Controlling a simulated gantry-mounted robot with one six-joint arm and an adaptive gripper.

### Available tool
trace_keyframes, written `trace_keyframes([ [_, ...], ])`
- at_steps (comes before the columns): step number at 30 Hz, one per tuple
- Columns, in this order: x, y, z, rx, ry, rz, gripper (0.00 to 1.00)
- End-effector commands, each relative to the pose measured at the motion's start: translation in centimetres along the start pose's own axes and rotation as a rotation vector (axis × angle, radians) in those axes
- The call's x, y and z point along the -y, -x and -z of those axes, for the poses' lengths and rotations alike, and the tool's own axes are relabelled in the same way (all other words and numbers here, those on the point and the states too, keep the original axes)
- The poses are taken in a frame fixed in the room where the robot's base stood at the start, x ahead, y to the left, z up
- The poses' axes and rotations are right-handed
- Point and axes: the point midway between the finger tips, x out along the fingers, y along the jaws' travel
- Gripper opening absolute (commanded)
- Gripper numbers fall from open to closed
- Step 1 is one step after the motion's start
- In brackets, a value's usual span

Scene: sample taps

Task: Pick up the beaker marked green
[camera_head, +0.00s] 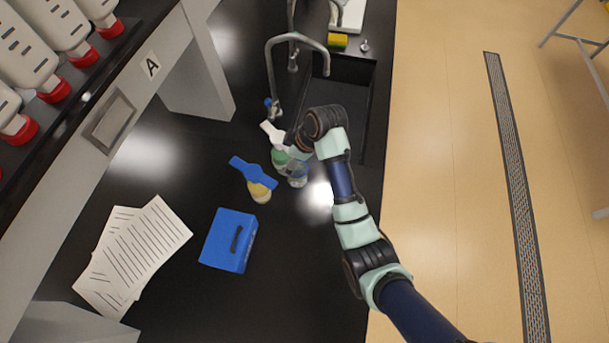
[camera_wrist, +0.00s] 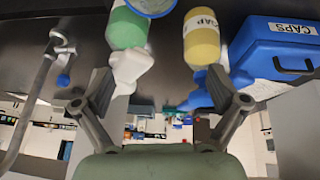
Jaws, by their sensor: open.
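A blue-marked container (camera_head: 298,179) stands close at the right, and a yellow one (camera_head: 260,193) with a blue piece (camera_head: 253,173) at the lower left. A blue caps box (camera_head: 226,248) and papers (camera_head: 135,255) lie nearer. The tap (camera_head: 270,70) rises behind.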

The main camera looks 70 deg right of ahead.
Motion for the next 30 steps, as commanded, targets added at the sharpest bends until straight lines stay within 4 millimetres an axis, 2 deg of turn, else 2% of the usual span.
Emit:
trace_keyframes([
  [1,-0.5,0.0,-1.6,0.015,-0.01,0.021,0.96],
  [3,-0.9,0.0,-3.2,0.028,-0.01,0.048,0.96],
  [8,-1.3,0.0,-5.5,0.042,-0.009,0.093,0.96],
  [12,-1.2,-0.3,-5.6,0.043,-0.007,0.097,0.96],
  [18,-1.0,-2.6,-5.7,0.043,-0.007,0.097,0.96],
  [22,-0.9,-3.1,-5.8,0.044,-0.007,0.097,0.96],
  [30,-0.6,-7.4,-6.2,0.044,-0.008,0.097,0.96],
])
